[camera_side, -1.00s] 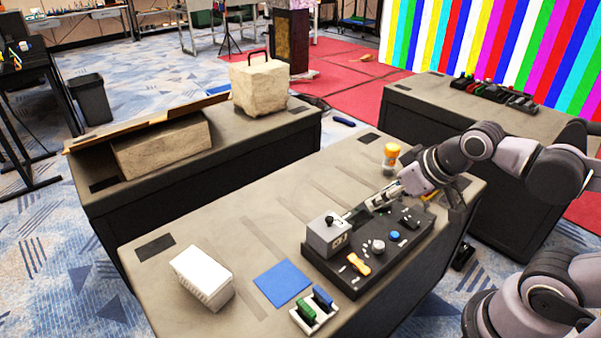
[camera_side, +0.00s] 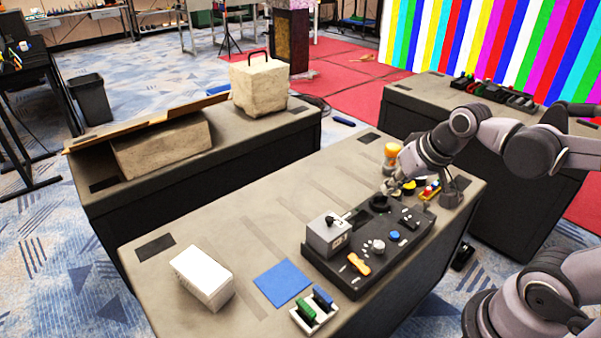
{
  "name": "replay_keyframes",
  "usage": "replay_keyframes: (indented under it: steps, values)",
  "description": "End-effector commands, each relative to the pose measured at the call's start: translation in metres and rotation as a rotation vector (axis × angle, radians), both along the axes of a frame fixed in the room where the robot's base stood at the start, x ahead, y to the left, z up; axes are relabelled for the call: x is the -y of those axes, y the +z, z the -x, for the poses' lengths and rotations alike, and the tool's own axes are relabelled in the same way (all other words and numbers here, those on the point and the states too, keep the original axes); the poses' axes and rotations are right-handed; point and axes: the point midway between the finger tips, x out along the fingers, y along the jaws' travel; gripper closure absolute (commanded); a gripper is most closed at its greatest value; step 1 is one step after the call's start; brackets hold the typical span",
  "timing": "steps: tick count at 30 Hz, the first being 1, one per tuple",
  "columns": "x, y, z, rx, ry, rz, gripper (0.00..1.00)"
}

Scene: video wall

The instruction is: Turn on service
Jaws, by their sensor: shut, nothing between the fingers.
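A black control panel (camera_side: 352,278) lies on the near table. It carries a grey box (camera_side: 327,236) with a small black part on top, an orange lever (camera_side: 358,264), a pale knob (camera_side: 377,246), a blue button (camera_side: 394,236), a black switch (camera_side: 410,219) and a round black part (camera_side: 380,204) at its far end. I cannot read any label, so I cannot tell which control is the service one. My gripper (camera_side: 388,188) is shut and empty, close to the panel's far edge beside the round black part. I cannot tell whether it touches anything.
An orange-and-white bottle (camera_side: 391,156), a yellow-and-black item (camera_side: 408,186) and a small coloured item (camera_side: 430,190) crowd my gripper. A white box (camera_side: 202,277), blue mat (camera_side: 282,282) and a tray with green and blue pieces (camera_side: 305,321) stand left and front. The table's middle left is clear.

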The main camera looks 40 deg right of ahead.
Motion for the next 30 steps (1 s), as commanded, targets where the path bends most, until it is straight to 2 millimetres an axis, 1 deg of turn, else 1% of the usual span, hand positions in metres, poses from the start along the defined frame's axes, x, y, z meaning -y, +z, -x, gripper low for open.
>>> replay_keyframes:
  steps: [1, 9, 15, 18, 21, 24, 30]
  values:
    - [0.013, -0.001, -0.004, -0.023, -0.084, -0.031, 1.00]
    - [0.074, -0.016, -0.011, -0.134, -0.514, -0.207, 1.00]
    - [0.119, -0.032, -0.009, -0.205, -0.824, -0.325, 1.00]
    - [0.138, -0.040, -0.006, -0.232, -0.953, -0.373, 1.00]
    - [0.151, -0.047, -0.003, -0.252, -1.050, -0.408, 1.00]
    - [0.160, -0.051, 0.000, -0.267, -1.112, -0.431, 1.00]
    - [0.165, -0.054, 0.002, -0.275, -1.153, -0.445, 1.00]
